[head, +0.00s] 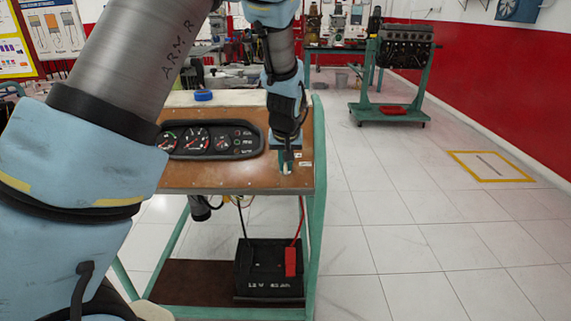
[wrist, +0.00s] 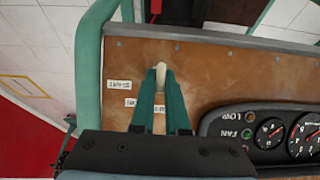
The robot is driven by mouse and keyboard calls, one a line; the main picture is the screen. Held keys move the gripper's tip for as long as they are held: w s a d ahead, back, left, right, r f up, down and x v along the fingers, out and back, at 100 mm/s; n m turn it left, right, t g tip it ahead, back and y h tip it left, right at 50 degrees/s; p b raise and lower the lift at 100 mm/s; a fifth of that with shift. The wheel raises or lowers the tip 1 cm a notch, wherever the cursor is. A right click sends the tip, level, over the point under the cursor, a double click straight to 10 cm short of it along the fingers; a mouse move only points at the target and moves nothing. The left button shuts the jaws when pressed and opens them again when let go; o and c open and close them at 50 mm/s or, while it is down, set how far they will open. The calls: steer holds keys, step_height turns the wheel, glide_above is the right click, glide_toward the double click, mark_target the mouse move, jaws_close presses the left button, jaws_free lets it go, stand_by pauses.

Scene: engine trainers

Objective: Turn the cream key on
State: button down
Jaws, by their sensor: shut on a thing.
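The cream key (wrist: 161,74) shows in the wrist view as a pale upright piece at the tips of my gripper. My gripper (wrist: 161,84) has both teal fingers closed in on the key, one on each side. In the head view my gripper (head: 287,166) reaches down to the right part of the brown panel (head: 240,178); the key is too small and covered to make out there. Small white labels (wrist: 119,84) sit on the panel beside the key; one seems to read START.
A gauge cluster (head: 210,140) is on the panel, left of my gripper in the head view. A black battery (head: 268,268) with a red terminal cover stands on the lower shelf. A green frame (head: 319,150) edges the panel.

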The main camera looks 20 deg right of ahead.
steer(key=m+y+p, duration=0.1)
steer(key=m, duration=0.1)
steer(key=shift+s+d+m+t, duration=0.1)
steer(key=shift+d+m+t, duration=0.05)
steer(key=shift+m+t, duration=0.25)
steer(key=shift+d+f+m+t+y+b, duration=0.1)
steer(key=shift+m+t+y+b, duration=0.45)
steer(key=shift+m, duration=1.15)
steer(key=shift+y, duration=0.25)
steer(key=c, duration=0.9)
jaws_free()
steer(key=b+v, duration=0.1)
steer(key=v, duration=1)
steer(key=shift+s+f+b, duration=0.1)
steer(key=shift+f+b, duration=0.05)
steer(key=shift+b, duration=0.25)
